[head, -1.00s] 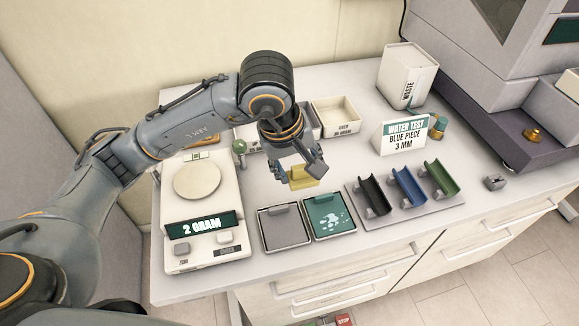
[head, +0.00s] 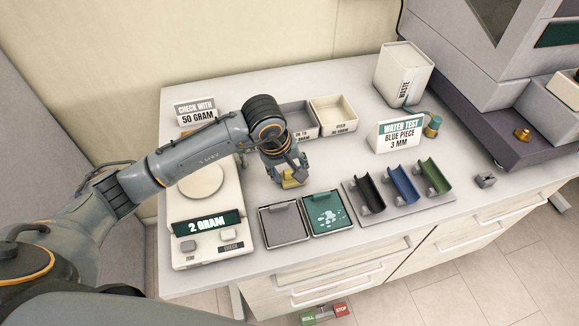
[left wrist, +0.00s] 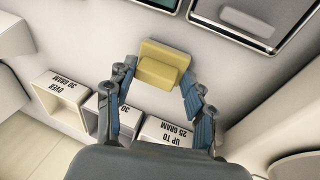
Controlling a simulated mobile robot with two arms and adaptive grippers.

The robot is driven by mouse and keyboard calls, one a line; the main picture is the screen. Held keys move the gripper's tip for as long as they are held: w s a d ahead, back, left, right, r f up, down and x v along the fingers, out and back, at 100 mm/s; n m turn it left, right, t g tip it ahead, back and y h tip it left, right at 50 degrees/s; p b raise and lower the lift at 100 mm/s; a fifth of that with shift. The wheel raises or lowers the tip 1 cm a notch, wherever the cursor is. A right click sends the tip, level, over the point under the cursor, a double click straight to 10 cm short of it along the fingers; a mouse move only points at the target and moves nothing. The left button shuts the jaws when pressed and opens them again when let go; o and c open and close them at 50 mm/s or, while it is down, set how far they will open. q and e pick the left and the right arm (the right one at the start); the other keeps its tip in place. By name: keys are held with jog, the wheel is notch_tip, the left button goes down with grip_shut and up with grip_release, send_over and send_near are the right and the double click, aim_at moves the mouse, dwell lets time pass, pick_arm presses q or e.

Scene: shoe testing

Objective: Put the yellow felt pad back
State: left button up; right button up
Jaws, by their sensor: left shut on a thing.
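The yellow felt pad (head: 291,184) is a small block with a raised part. My left gripper (head: 290,175) is shut on it, just behind the grey and green trays. In the left wrist view the pad (left wrist: 163,64) sits between the tips of my left gripper (left wrist: 157,80). I cannot tell whether the pad touches the table. The grey tray (head: 284,241) holds a grey pad. The green tray (head: 327,234) holds a wet-looking green pad with white splashes. My right gripper is not in view.
The scale (head: 206,252) reads 2 GRAM at the left. Open bins (head: 335,125) stand behind my gripper. A rack (head: 402,208) with black, blue and green curved pieces lies to the right. A water test sign (head: 400,134) and a waste bin (head: 402,75) stand further back.

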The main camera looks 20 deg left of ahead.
pick_arm(q)
jog(key=shift+f, duration=0.15)
jog(key=o, duration=1.6)
jog(key=shift+c, duration=0.2)
jog(key=shift+r, duration=0.3)
jog(key=b+v, duration=0.2)
jog(key=v, duration=0.9)
jog(key=shift+r, duration=0.35)
jog(key=shift+s, duration=0.15)
